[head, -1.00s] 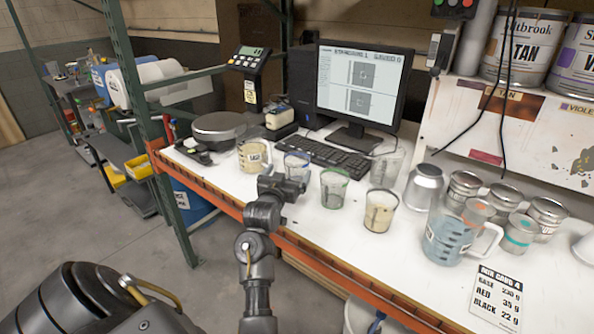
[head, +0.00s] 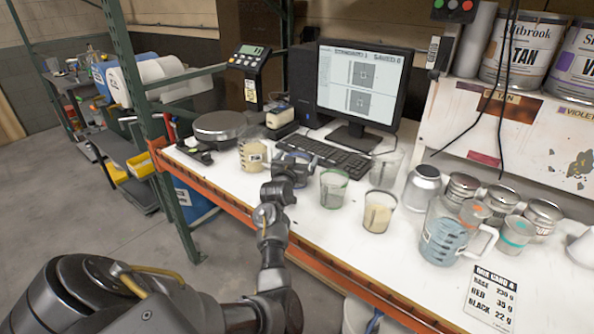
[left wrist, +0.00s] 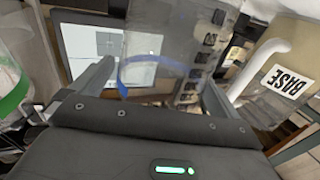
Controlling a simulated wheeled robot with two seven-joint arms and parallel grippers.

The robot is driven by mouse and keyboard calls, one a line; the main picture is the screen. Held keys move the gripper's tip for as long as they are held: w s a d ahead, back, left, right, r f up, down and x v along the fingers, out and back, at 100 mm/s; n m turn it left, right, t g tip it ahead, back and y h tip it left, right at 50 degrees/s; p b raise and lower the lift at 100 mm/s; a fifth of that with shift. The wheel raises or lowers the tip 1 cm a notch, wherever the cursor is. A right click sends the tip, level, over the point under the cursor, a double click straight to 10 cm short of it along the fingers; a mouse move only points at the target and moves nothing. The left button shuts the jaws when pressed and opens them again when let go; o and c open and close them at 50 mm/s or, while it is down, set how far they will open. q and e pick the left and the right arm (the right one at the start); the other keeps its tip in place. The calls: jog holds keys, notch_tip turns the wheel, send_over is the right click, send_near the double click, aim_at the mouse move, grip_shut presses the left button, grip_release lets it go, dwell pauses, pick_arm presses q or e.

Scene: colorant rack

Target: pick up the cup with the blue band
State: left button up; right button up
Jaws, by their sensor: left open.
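The clear cup with the blue band (left wrist: 165,62) stands on the white bench top and shows between my left gripper's fingers in the left wrist view. In the head view only parts of this cup (head: 299,156) show, as my left gripper (head: 296,166) covers most of it. My left gripper (left wrist: 158,88) is open, with one finger on each side of the cup in that picture. I cannot tell whether either finger touches it. My right gripper is in neither view.
A green-banded cup (head: 333,188) stands close on the right, and a cup with cream contents (head: 378,212) beyond it. The BASE jug (head: 252,152) stands close on the left. The keyboard (head: 330,153) and monitor (head: 357,85) are behind. An orange beam (head: 330,280) edges the bench.

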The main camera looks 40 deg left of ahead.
pick_arm(q)
jog(key=c, duration=1.1)
